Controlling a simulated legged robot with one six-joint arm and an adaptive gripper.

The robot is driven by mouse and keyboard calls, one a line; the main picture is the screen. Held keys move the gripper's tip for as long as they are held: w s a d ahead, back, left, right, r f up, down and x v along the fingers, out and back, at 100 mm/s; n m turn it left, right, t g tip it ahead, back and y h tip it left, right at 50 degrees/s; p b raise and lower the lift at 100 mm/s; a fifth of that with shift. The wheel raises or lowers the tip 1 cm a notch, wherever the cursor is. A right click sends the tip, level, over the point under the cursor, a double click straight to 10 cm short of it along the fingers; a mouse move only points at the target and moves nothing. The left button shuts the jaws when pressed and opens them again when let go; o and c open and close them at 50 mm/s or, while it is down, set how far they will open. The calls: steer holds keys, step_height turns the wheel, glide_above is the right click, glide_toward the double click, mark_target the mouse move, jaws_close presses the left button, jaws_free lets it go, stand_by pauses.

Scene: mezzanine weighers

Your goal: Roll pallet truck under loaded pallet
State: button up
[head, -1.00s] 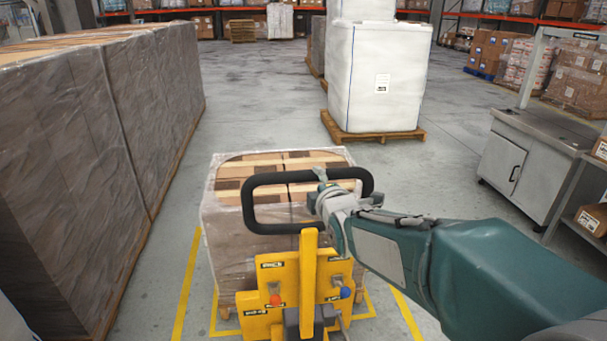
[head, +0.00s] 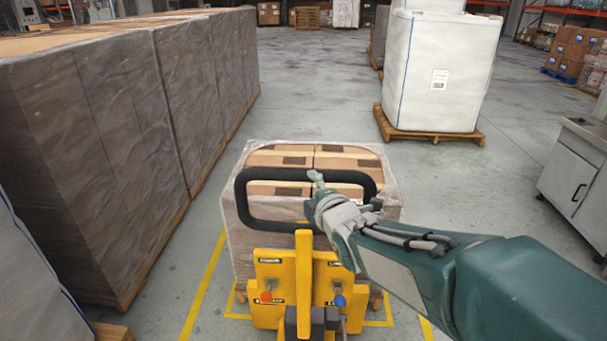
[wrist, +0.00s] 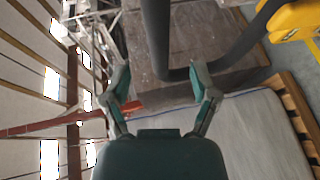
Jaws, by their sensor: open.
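The yellow pallet truck (head: 303,275) stands upright in front of me, with its black loop handle (head: 262,226) raised. The loaded pallet (head: 232,222), cartons in clear wrap on a wooden base, is directly beyond the truck. The truck's body hides the pallet's near openings and the forks. My gripper (head: 320,187) is at the right part of the handle loop. In the wrist view my gripper (wrist: 163,85) has its two fingers spread, with the black handle bar (wrist: 158,45) passing between or just beyond them; contact is not clear.
Tall wrapped stacks (head: 100,150) form a wall on the left. A white bulk bag (head: 438,70) on a wooden pallet stands at back right. A grey cabinet (head: 575,175) is at the right edge. Yellow floor lines (head: 205,285) frame the pallet. Open floor lies beyond.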

mark_target(306, 176)
steer(key=x, duration=0.3)
steer(key=shift+a+f, duration=0.1)
steer(key=shift+a, duration=0.15)
steer(key=w, duration=0.3)
steer(key=w+d, duration=0.1)
steer(key=shift+w+d+f, duration=0.1)
steer(key=shift+w+f, duration=0.15)
steer(key=shift+w+a, duration=0.2)
steer(key=shift+a, duration=0.05)
steer(key=shift+w+a+f, duration=0.1)
steer(key=shift+a+f, duration=0.05)
steer(key=shift+a, duration=0.8)
steer(key=shift+d, duration=0.55)
jaws_close()
